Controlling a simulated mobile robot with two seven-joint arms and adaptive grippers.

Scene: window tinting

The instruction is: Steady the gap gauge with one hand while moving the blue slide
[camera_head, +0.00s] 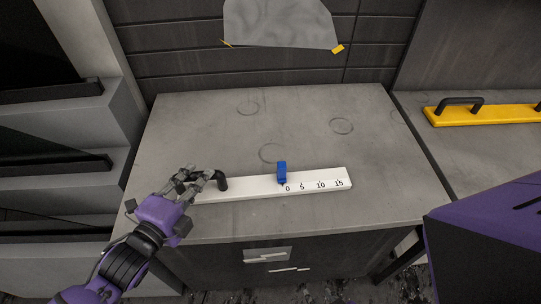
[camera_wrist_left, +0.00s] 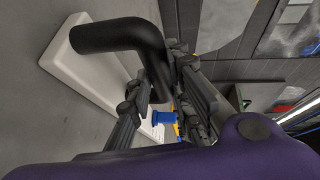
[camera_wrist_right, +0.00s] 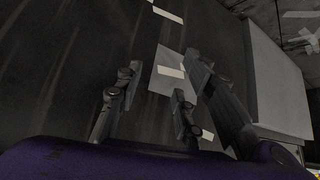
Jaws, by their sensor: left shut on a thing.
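The gap gauge (camera_head: 250,187) is a long white bar lying on the grey worktop, with a 0 to 15 scale at its right end. The blue slide (camera_head: 282,172) stands upright on it near the 0 mark; it also shows in the left wrist view (camera_wrist_left: 165,117), beyond my fingers. A black bent handle (camera_head: 221,181) rises from the gauge's left part. My left gripper (camera_head: 205,179) is shut on this handle, which passes between its fingers in the left wrist view (camera_wrist_left: 125,36). My right gripper (camera_wrist_right: 160,95) is open and empty, facing a dark surface with pale tape-like patches.
The grey worktop (camera_head: 210,125) is otherwise bare apart from ring marks. A yellow bar with a black handle (camera_head: 485,114) lies on the surface at the right. A grey sheet with yellow corners (camera_head: 280,25) is on the dark back wall. Drawers are below the front edge.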

